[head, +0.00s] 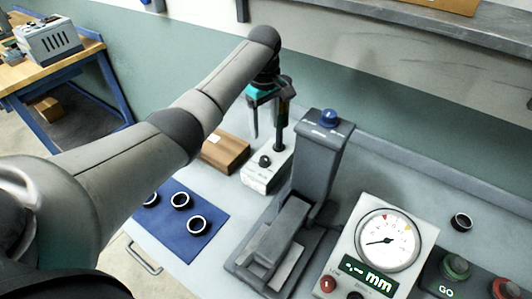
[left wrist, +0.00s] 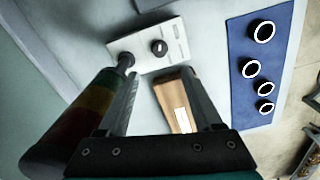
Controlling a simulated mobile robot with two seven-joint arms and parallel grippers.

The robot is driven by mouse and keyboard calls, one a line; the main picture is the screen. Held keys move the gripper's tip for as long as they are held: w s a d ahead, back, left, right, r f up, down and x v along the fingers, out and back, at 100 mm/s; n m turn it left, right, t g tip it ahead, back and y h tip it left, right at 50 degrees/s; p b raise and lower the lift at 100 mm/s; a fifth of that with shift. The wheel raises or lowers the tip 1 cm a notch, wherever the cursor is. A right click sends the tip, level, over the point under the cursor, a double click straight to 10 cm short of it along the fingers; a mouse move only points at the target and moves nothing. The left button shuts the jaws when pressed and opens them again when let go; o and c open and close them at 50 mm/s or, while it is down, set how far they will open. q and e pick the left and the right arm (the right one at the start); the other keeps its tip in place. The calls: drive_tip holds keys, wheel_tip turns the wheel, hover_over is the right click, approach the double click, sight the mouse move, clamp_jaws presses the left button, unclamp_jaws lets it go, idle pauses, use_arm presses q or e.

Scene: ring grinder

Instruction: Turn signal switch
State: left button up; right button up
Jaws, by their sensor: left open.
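The signal switch is a black knob (head: 265,160) on a small white box, and it also shows in the left wrist view (left wrist: 159,47). A signal tower with red, yellow and green bands (left wrist: 85,115) stands on the same box by a dark stem. My left gripper (head: 266,136) is open and empty, pointing down above the box area beside the tower. In the left wrist view its fingers (left wrist: 158,76) are spread, with the knob beyond the tips and apart from them. My right gripper is not in view.
A blue mat (head: 178,232) holds several dark rings. A grey machine with a blue button (head: 329,117) stands right of the box. A dial gauge (head: 385,242) is at the front right.

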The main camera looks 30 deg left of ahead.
sight(264, 158)
use_arm(q)
wheel_tip(264, 158, down, 12)
drive_tip(key=shift+f+b, duration=0.2)
drive_tip(key=shift+b, duration=1.05)
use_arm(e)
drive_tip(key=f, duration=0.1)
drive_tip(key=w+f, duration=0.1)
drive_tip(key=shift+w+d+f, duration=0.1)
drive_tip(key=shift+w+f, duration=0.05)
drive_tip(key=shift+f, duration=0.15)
use_arm(q)
drive_tip(key=shift+c, duration=0.4)
clamp_jaws()
